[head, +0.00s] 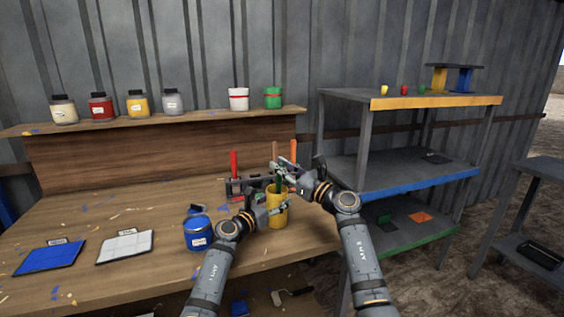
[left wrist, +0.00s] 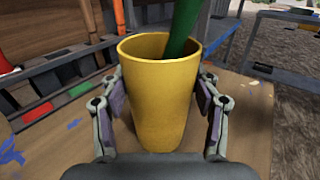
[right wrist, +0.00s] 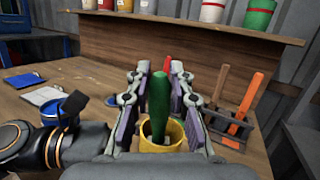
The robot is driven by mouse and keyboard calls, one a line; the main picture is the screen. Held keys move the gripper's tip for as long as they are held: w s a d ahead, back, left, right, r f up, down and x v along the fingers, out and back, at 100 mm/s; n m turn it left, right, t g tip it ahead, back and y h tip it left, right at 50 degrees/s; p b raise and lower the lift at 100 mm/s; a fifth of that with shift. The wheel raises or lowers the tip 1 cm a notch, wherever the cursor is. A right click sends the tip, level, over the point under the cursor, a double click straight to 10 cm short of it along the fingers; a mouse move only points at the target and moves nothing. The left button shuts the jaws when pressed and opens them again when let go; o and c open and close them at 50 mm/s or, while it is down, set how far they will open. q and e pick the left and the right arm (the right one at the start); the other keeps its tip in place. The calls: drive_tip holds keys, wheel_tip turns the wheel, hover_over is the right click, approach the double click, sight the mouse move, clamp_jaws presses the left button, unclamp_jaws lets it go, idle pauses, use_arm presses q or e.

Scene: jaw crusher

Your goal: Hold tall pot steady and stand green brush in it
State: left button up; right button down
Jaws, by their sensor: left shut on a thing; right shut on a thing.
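The tall yellow pot (head: 279,215) stands on the wooden bench near its right end. My left gripper (head: 264,213) is shut on its sides; the left wrist view shows a finger on each side of the pot (left wrist: 156,100). The green brush (right wrist: 160,105) is roughly upright in my right gripper (right wrist: 161,90), which is shut on it above the pot. Its lower end is within the pot's mouth (right wrist: 176,135) in the right wrist view. In the left wrist view the green handle (left wrist: 184,35) passes into the pot; whether it touches the bottom is hidden.
A dark rack (right wrist: 228,130) with red and orange-handled tools stands just behind the pot. A blue jar (head: 198,232) stands left of my left gripper. Blue (head: 50,257) and white (head: 125,246) pads lie further left. A shelf unit (head: 400,180) stands to the right.

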drive_tip(key=shift+f, duration=0.1)
drive_tip(key=c, duration=1.1)
unclamp_jaws()
drive_tip(key=v, duration=1.2)
use_arm(q)
drive_tip(key=o, duration=1.3)
use_arm(e)
drive_tip(key=shift+w, duration=0.1)
